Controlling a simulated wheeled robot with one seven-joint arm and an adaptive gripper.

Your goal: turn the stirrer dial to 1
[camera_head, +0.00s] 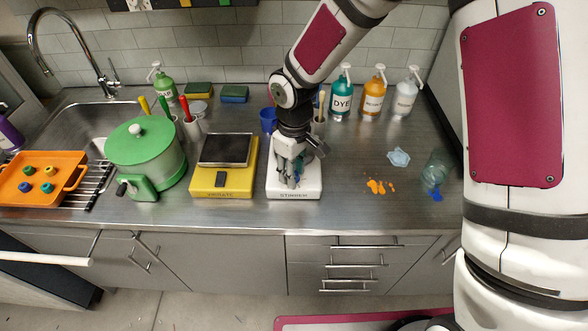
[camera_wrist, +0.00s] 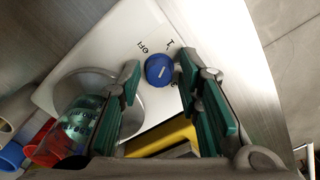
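The white stirrer (camera_head: 309,188) stands on the counter below my gripper (camera_head: 290,174). The gripper hides much of it in the head view. In the wrist view the stirrer's white casing (camera_wrist: 110,45) carries a round blue dial (camera_wrist: 158,69) with a short white mark. Printed labels, OFF and what looks like a 1, sit beside the dial. I cannot tell exactly which label the mark points to. My gripper (camera_wrist: 158,76) is open, its green-padded fingers apart with the dial showing between the tips. I cannot tell whether they touch it.
A green pot (camera_head: 146,160) is farther left. Pump bottles, including a teal DYE bottle (camera_head: 341,98), line the back. Orange spills (camera_head: 378,187) and a glass (camera_head: 435,170) lie to the right.

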